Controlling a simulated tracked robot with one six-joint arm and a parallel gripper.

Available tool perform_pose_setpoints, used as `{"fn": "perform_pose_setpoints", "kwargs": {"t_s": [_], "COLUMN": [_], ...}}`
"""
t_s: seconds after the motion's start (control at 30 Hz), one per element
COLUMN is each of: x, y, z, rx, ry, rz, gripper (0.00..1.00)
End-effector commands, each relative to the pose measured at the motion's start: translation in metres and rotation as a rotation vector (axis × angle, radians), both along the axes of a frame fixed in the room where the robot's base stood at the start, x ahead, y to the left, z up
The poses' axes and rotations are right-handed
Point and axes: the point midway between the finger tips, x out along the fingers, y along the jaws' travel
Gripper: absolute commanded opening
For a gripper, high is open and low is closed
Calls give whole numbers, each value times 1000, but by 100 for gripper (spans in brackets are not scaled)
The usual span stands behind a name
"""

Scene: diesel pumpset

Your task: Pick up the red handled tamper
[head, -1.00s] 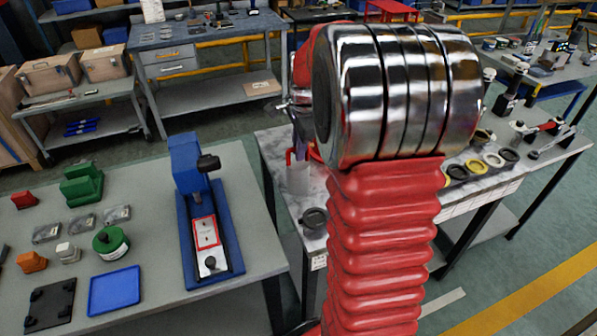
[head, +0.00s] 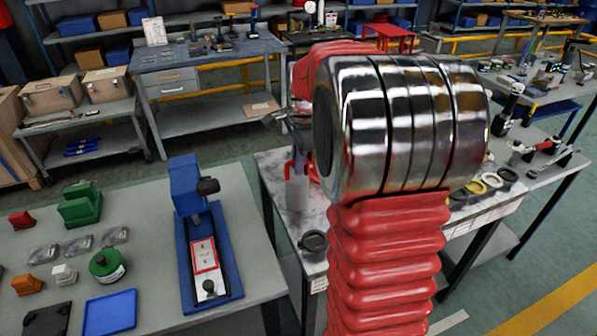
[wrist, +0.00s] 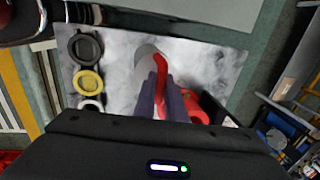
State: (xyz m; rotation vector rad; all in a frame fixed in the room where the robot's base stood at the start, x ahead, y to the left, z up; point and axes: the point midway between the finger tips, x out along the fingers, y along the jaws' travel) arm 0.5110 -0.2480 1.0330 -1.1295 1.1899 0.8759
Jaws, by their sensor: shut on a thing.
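My gripper (wrist: 161,88) shows in the wrist view as two dark purple fingers over a marble-patterned tabletop (wrist: 215,70). They are shut on a red curved handle (wrist: 160,64), which I take to be the red handled tamper's. A pale grey-white round body (wrist: 144,60) lies just beyond the fingertips; I cannot tell whether it is joined to the handle. More red shows right of the fingers (wrist: 192,108), partly hidden. In the head view my arm covers most of the gripper, and only a little purple and red shows at the marble tabletop (head: 280,165).
Black (wrist: 86,46) and yellow (wrist: 88,82) rings lie left of the gripper in the wrist view. A black round item (head: 314,241) sits on the marble table's near corner. A grey table with a blue press (head: 205,235) stands to the left. A gap separates the tables.

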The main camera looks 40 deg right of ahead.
Motion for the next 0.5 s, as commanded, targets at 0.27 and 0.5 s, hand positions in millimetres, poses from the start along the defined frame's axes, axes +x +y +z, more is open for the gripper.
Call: {"fn": "perform_pose_setpoints", "kwargs": {"t_s": [0.27, 0.5], "x": [1, 0], "y": [0, 0], "z": [50, 69], "rx": [-2, 0], "ry": [-4, -1], "rz": [0, -1], "gripper": [0, 0]}}
